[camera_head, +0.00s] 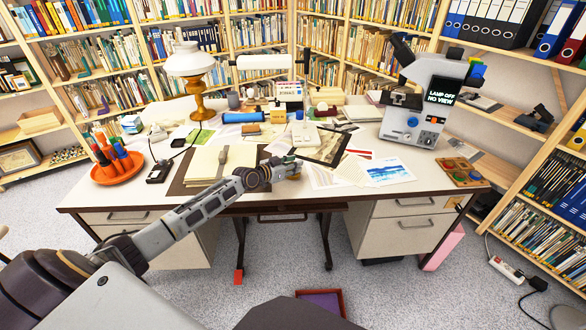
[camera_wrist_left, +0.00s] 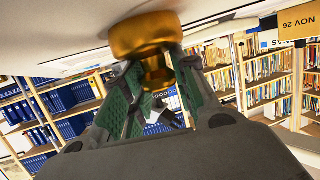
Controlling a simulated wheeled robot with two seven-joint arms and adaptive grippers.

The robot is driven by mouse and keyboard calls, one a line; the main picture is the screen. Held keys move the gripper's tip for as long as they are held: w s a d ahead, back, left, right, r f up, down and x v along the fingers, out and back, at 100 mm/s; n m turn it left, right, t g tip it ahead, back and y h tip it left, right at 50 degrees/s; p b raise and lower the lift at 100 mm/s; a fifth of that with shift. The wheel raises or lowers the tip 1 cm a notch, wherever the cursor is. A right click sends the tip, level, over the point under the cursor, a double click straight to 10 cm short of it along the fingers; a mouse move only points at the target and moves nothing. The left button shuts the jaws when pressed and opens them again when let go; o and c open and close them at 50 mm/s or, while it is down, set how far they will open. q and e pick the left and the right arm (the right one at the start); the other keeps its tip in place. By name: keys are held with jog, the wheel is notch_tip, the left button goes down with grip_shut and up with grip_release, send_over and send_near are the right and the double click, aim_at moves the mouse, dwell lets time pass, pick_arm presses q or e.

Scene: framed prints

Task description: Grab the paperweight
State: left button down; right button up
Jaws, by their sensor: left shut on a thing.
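My left gripper (camera_head: 291,165) reaches over the front middle of the white desk (camera_head: 455,187), beside the loose papers. In the left wrist view the green-padded fingers of the gripper (camera_wrist_left: 160,68) are shut on a brass-coloured paperweight (camera_wrist_left: 145,36) with a wide round end and a narrower neck. The wide end is against or very close to the pale desk surface; I cannot tell whether they touch. In the head view the paperweight is too small and covered to make out. My right gripper is not in view.
A cream folder on a dark mat (camera_head: 187,184) lies left of the gripper. An orange pen dish (camera_head: 117,172), a brass lamp (camera_head: 200,104) and a microscope-like device (camera_head: 420,105) stand farther out.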

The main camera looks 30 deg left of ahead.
pick_arm(q)
jog(key=shift+s+f, duration=0.1)
jog(key=shift+f, duration=0.05)
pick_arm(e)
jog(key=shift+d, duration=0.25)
pick_arm(q)
jog(key=shift+r+p, duration=0.35)
jog(key=shift+r, duration=0.6)
notch_tip(320, 180, up, 8)
jog(key=shift+r+p, duration=0.1)
jog(key=shift+p, duration=0.6)
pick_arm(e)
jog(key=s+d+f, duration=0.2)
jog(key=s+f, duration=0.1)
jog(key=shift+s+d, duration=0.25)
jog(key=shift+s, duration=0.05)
